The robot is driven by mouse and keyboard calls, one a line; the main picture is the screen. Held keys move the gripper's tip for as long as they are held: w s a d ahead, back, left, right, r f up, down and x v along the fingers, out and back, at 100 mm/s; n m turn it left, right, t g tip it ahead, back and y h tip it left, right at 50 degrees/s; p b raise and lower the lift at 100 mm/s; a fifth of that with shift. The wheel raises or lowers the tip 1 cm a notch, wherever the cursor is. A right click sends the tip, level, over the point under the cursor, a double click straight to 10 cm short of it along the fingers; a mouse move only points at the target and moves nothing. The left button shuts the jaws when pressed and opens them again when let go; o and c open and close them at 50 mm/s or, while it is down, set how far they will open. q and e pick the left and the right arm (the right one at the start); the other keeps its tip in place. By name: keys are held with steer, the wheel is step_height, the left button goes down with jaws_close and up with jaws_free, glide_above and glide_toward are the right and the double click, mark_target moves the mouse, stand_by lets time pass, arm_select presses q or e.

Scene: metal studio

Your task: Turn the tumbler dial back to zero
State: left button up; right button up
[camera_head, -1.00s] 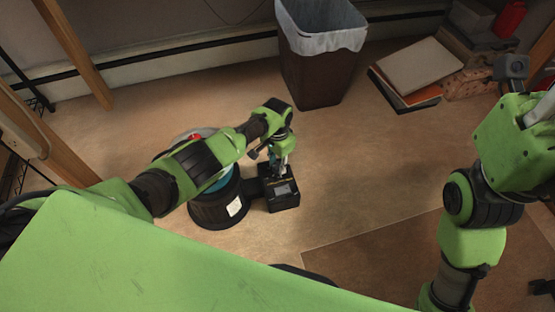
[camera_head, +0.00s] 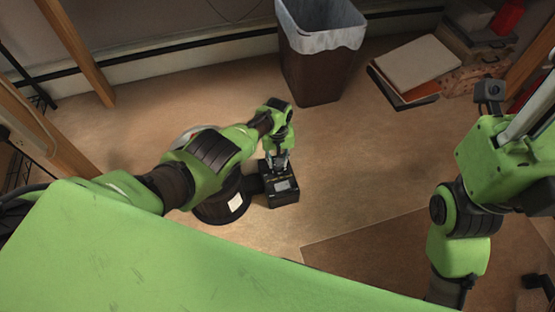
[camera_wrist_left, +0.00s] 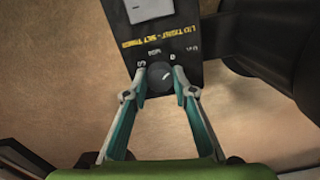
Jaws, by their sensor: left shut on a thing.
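The tumbler is a black control box (camera_head: 284,198) with a grey panel beside a dark round drum (camera_head: 222,208) on the floor. In the left wrist view, the box's face (camera_wrist_left: 188,22) has yellow lettering and a small round dark dial (camera_wrist_left: 158,76) at its edge. The dial's short white mark slants to the upper right; small pale markings sit above it on either side. My left gripper (camera_head: 277,165) is at the box; its fingertips (camera_wrist_left: 159,77) are shut on the dial from both sides. My right arm is at the right; its fingers cannot be made out.
A dark bin (camera_head: 318,75) with a white liner stands behind the tumbler. Books (camera_head: 415,70) lie on the floor to its right, with boxes (camera_head: 480,45) beyond. Wooden legs (camera_head: 75,50) stand at the left. The floor right of the control box is clear.

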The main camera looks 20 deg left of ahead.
arm_select(q)
steer(key=shift+n, duration=1)
steer(key=o, duration=1.1)
steer(key=shift+r, duration=0.2)
steer(key=shift+w+r, duration=0.1)
steer(key=shift+r, duration=0.35)
step_height(320, 180, up, 11)
steer(key=shift+f, duration=0.1)
